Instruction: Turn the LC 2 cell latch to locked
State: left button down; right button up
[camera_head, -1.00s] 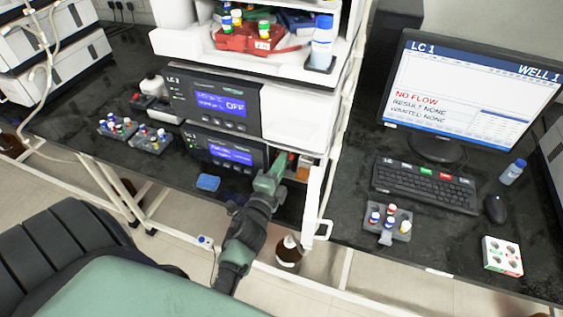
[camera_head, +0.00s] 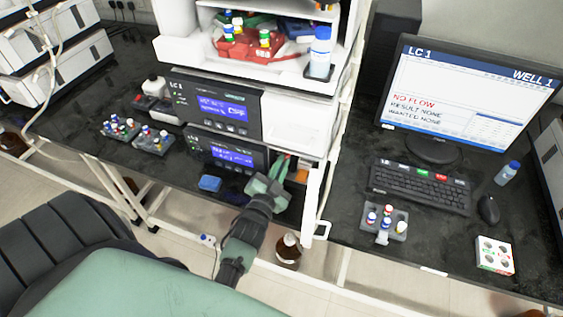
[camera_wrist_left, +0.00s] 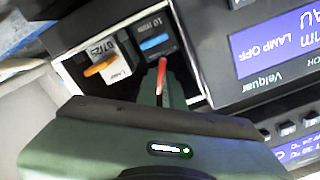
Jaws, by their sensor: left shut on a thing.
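My left gripper (camera_head: 279,170) reaches into the open bay at the right end of the lower instrument (camera_head: 226,150). In the left wrist view its fingers are shut on a red latch lever (camera_wrist_left: 161,75), which stands roughly upright in that picture. Behind the lever sits a dark cell block (camera_wrist_left: 153,40) with a blue bar and a "10 mm" marking. A white block with an orange bar (camera_wrist_left: 101,66) sits beside it. The fingers hide part of the lever, and I cannot read a locked mark. My right gripper is not in view.
The upper instrument (camera_head: 213,106) and a white shelf unit stand above the bay. The monitor (camera_head: 465,95) reads "LC 1, NO FLOW".

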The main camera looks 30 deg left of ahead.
pick_arm(q)
jog(key=n, duration=0.1)
jog(key=n+p, duration=0.1)
jog(key=n, duration=0.1)
jog(key=shift+w+a+r+n, duration=0.1)
jog(key=shift+r+n, duration=0.2)
jog(key=shift+n+p, duration=0.4)
jog(key=shift+n, duration=1.1)
jog(key=c, duration=1.5)
grip_release()
jog(key=shift+f, duration=0.1)
jog(key=shift+c, duration=0.2)
jog(key=shift+w+f, duration=0.15)
jog(key=shift+f, duration=0.05)
jog(key=b+v, duration=0.1)
jog(key=v, duration=0.6)
jog(key=shift+s, duration=0.4)
